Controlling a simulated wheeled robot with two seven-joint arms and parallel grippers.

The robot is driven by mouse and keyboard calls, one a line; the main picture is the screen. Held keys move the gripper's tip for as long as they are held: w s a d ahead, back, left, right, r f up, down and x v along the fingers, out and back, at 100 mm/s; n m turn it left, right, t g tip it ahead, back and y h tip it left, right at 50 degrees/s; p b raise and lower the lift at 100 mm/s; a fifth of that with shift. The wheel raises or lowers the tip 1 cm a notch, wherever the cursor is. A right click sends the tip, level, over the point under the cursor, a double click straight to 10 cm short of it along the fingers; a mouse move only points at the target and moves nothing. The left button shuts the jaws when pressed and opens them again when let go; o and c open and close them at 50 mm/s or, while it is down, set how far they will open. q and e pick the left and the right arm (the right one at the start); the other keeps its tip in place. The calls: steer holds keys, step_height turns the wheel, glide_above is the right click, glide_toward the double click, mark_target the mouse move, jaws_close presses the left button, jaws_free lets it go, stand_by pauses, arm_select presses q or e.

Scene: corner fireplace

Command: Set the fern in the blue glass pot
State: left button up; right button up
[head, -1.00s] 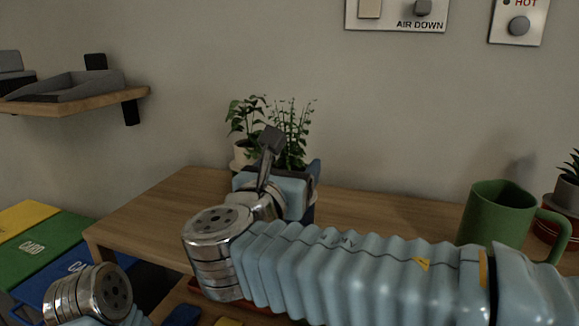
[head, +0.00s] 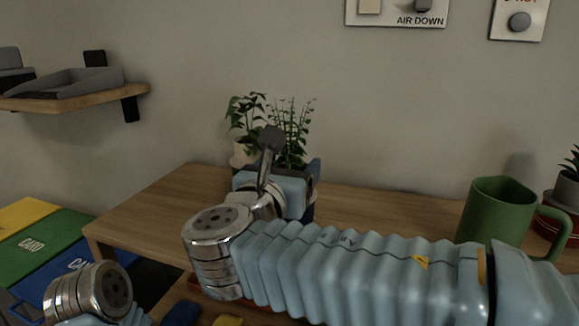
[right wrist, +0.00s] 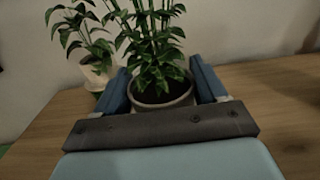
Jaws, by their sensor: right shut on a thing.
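The fern (head: 291,130), a leafy green plant with upright stems, shows behind my right gripper (head: 299,180) in the head view. In the right wrist view the fern (right wrist: 152,55) stands upright in a small grey-rimmed pot (right wrist: 163,98) with dark soil. The blue fingers of my right gripper (right wrist: 165,88) are shut on this pot, one on each side. In the head view a dark blue surface (head: 308,214) shows just below the gripper; I cannot tell whether it is the blue glass pot. The pot's base is hidden. My left gripper is out of view.
Another leafy plant in a cream pot (head: 242,152) stands close to the left of the fern. A green mug (head: 492,212) and a potted succulent (head: 567,190) stand at the right. The wooden table (head: 165,205) is clear on its left side.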

steer(key=shift+f, duration=0.35)
steer(key=o, duration=0.9)
steer(key=shift+c, duration=0.2)
